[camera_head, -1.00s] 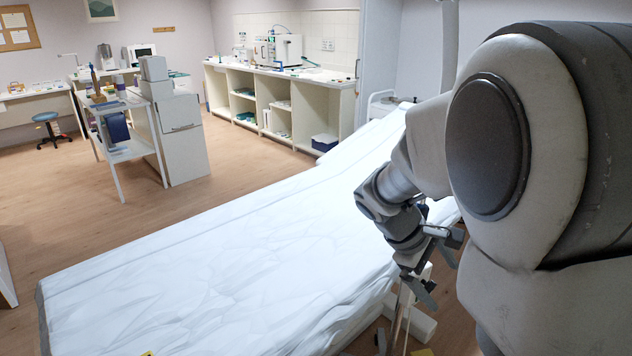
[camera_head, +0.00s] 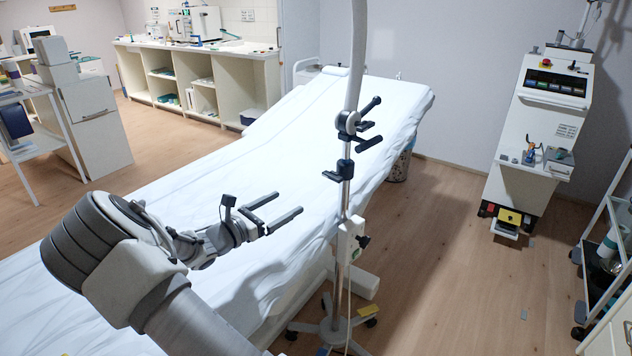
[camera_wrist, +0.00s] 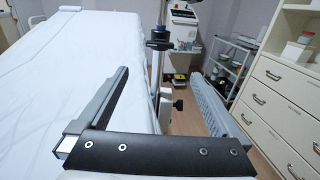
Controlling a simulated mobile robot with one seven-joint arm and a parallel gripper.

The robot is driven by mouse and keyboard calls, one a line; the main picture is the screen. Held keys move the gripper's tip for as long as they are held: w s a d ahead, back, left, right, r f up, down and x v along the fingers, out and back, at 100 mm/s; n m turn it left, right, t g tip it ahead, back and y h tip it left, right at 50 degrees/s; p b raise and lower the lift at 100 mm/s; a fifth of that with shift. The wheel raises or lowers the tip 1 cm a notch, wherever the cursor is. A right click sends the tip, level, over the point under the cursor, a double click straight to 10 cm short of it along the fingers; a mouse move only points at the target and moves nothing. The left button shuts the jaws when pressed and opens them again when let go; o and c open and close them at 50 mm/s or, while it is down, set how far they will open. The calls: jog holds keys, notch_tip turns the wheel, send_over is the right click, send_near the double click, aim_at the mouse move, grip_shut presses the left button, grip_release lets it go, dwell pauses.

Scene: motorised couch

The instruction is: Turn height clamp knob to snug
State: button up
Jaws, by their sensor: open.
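A metal pole stand (camera_head: 346,205) rises beside the couch. A dark collar clamp (camera_head: 345,168) sits partway up it, with a dark knob (camera_head: 331,176) jutting left. The collar also shows in the wrist view (camera_wrist: 159,40), above and beyond my fingertips. Lower down, a white box (camera_head: 350,240) on the pole bears another black knob (camera_head: 363,241). I cannot tell for sure which knob is the height clamp's. My gripper (camera_head: 290,202) is open and empty over the couch, left of the pole. In the wrist view its fingers (camera_wrist: 160,72) point towards the pole, apart from it.
The white-sheeted couch (camera_head: 270,160) lies behind and below my arm. A dark-handled bracket (camera_head: 358,125) is higher on the pole. The stand's wheeled base (camera_head: 330,335) is on the floor. A machine cart (camera_head: 545,130) and a shelf trolley (camera_head: 610,240) stand right, with open floor between.

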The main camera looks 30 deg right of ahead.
aim_at(330, 178)
jog(key=b+x, duration=0.2)
jog(key=x, duration=1.5)
jog(key=shift+d, duration=0.15)
jog(key=shift+w, duration=0.1)
jog(key=c, duration=1.1)
